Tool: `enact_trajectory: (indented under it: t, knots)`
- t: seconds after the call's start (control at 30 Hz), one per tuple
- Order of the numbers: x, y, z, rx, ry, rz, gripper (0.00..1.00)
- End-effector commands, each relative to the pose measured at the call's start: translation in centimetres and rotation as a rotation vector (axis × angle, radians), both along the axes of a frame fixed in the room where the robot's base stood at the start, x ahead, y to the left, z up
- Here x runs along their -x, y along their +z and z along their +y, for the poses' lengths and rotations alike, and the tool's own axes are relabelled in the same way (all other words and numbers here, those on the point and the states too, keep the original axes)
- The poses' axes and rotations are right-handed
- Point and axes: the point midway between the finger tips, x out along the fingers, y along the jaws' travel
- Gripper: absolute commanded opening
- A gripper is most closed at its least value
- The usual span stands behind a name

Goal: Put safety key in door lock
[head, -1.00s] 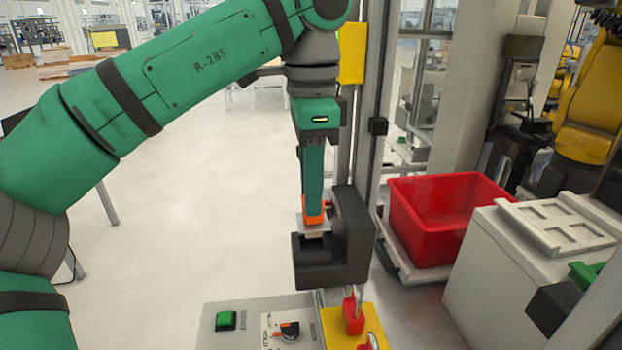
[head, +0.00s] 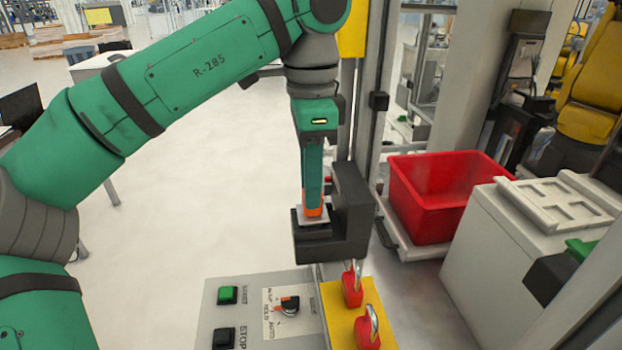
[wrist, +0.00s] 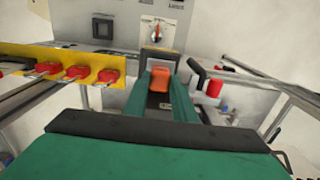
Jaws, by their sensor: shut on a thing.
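My gripper (head: 313,198) points straight down, its green fingers shut on the safety key, an orange piece with a pale plate (head: 312,217) under it. In the wrist view the orange key (wrist: 160,82) shows between the fingers of my gripper (wrist: 161,73). The dark door lock (head: 348,215) is an L-shaped block with a tall right part and a low left part. The key's pale plate is at the top of the low part, close against the tall part. I cannot tell how deep the key sits; its lower end is hidden.
A grey control panel (head: 262,338) with a green button and a rotary switch lies just in front. Red padlocks (head: 352,285) stand on a yellow plate (head: 381,310) beside it. A metal post (head: 371,120) rises behind the lock. A red bin (head: 440,200) is at right.

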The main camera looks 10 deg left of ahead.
Motion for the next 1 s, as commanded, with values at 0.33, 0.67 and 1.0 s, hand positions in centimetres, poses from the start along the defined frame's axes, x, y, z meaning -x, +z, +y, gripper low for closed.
enact_trajectory:
  t: [0.33,0.67,1.0]
  knots:
    - [0.0,0.0,0.0,0.0,0.0,0.0,0.46]
    - [-0.1,1.2,0.0,0.001,0.0,-0.001,0.46]
    - [0.0,6.0,0.0,-0.002,0.002,-0.001,0.46]
